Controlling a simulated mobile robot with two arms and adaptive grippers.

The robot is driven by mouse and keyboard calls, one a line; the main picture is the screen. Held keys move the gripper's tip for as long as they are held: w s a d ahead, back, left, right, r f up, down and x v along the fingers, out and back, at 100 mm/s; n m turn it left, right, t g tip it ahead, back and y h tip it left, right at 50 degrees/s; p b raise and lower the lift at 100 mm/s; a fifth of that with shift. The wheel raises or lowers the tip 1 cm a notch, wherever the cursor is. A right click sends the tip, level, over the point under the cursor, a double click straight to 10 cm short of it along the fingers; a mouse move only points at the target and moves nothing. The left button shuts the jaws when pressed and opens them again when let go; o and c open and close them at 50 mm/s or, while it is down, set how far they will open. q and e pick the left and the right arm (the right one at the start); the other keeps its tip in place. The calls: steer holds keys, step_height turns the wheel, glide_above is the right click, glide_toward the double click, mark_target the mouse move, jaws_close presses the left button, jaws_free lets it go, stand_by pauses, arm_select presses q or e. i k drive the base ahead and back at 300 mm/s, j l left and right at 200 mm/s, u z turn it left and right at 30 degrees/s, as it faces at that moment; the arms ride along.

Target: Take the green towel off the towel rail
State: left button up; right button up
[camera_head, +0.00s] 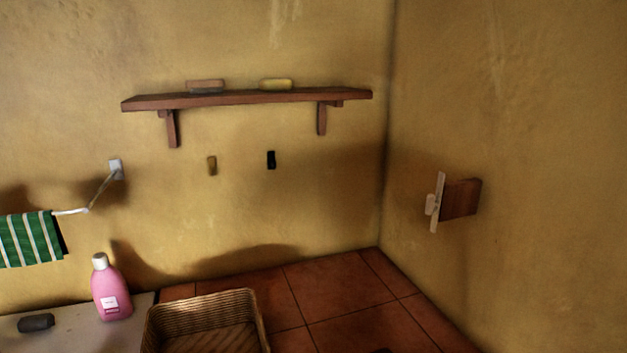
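The green towel (30,238) has pale stripes and hangs over the towel rail at the far left, partly cut off by the picture's left edge. The white end of the towel rail (72,211) sticks out to the right of the towel. A thin bracket leads from it up to a small grey wall mount (116,168). Neither of my grippers is in view.
A pink bottle (111,289) and a dark object (36,322) stand on a pale counter (75,335). A wicker basket (158,325) sits to the right. A wooden shelf (245,98) and a wooden wall fixture (460,199) stick out. Open tiles (350,290) lie right of the basket.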

mark_target(34, 237)
steer(key=u, duration=1.45)
steer(key=i+j, duration=0.15)
steer(key=j, duration=0.25)
steer(key=i+j+z, duration=0.1)
steer(key=j, duration=0.25)
steer(key=i+j, duration=0.15)
steer(key=j, duration=0.25)
steer(key=i+j+z, duration=0.1)
steer(key=j, duration=0.3)
steer(key=i+j, duration=0.1)
steer(key=j, duration=0.3)
